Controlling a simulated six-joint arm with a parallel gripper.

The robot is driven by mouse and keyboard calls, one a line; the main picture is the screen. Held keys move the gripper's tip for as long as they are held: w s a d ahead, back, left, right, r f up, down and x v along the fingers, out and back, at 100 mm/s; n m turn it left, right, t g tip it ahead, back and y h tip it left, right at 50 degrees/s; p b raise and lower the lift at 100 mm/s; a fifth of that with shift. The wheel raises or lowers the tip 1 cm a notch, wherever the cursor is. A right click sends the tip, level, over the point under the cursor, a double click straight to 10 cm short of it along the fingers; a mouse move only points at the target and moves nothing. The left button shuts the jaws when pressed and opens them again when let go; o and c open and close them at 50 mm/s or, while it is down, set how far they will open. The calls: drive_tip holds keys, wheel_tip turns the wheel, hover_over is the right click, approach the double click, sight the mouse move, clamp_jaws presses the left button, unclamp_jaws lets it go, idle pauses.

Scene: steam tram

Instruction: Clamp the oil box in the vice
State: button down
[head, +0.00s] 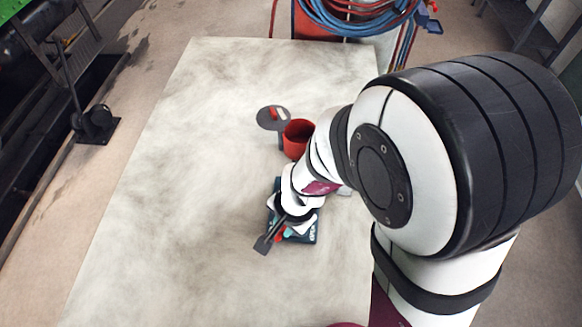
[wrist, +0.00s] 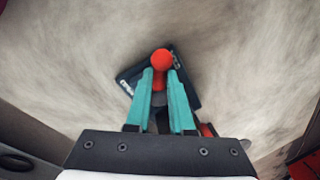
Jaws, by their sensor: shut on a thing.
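A dark blue-black block with pale lettering, seemingly the vice (head: 309,238), lies on the pale sheet under my gripper (head: 284,235). It also shows in the wrist view (wrist: 128,80), partly covered by the fingers. My gripper's teal fingers (wrist: 161,72) are shut on a round red knob (wrist: 162,58) above the block. In the head view my wrist and arm cover much of the block, so its jaws do not show. I cannot clearly make out the oil box. A small red part (wrist: 208,130) shows beside the right finger; what it belongs to is unclear.
A red pot (head: 296,142) stands behind my wrist. A grey disc with a red piece (head: 270,120) lies beyond it. Coiled hoses (head: 355,12) are at the far edge. The left part of the pale sheet (head: 170,190) is clear.

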drive_tip(key=shift+w+a+m, duration=0.15)
drive_tip(key=shift+m, duration=0.45)
drive_tip(key=shift+w+a+m, duration=0.1)
drive_tip(key=shift+a+m, duration=0.05)
drive_tip(key=shift+m, duration=0.75)
drive_tip(key=c, duration=0.8)
unclamp_jaws()
drive_tip(key=r, duration=0.5)
drive_tip(key=s+d+r, duration=0.1)
drive_tip(key=r, duration=0.4)
drive_tip(key=s+d+r, duration=0.1)
drive_tip(key=r, duration=0.4)
drive_tip(key=shift+s+r, duration=0.2)
drive_tip(key=shift+r, duration=0.05)
